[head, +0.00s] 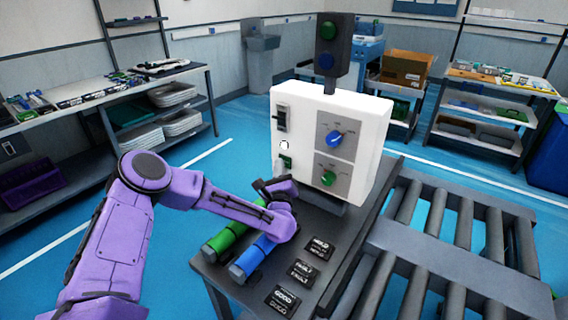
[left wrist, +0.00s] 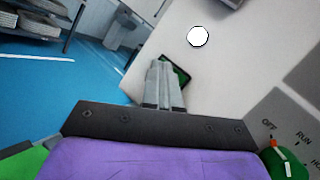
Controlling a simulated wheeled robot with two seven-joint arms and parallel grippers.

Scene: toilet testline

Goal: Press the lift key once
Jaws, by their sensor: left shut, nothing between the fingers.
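A white control box (head: 345,115) stands at the back of the dark table. On the left of its front are a black switch (head: 281,118), a white round button (head: 284,145) and a small green-and-black key (head: 286,161). I cannot read which one is marked as the lift key. My left gripper (head: 283,178) is shut and empty, just below and in front of the green-and-black key. In the left wrist view the shut fingers (left wrist: 163,85) overlap the green-and-black key (left wrist: 181,75), partly hiding it; contact cannot be told. The white button (left wrist: 198,37) is above them.
A blue knob (head: 334,139) and a green knob (head: 328,178) are on the box's right half. Green and blue cylinders (head: 222,242) (head: 252,256) and black labelled blocks (head: 301,271) are on the table. A roller conveyor (head: 450,245) runs at right.

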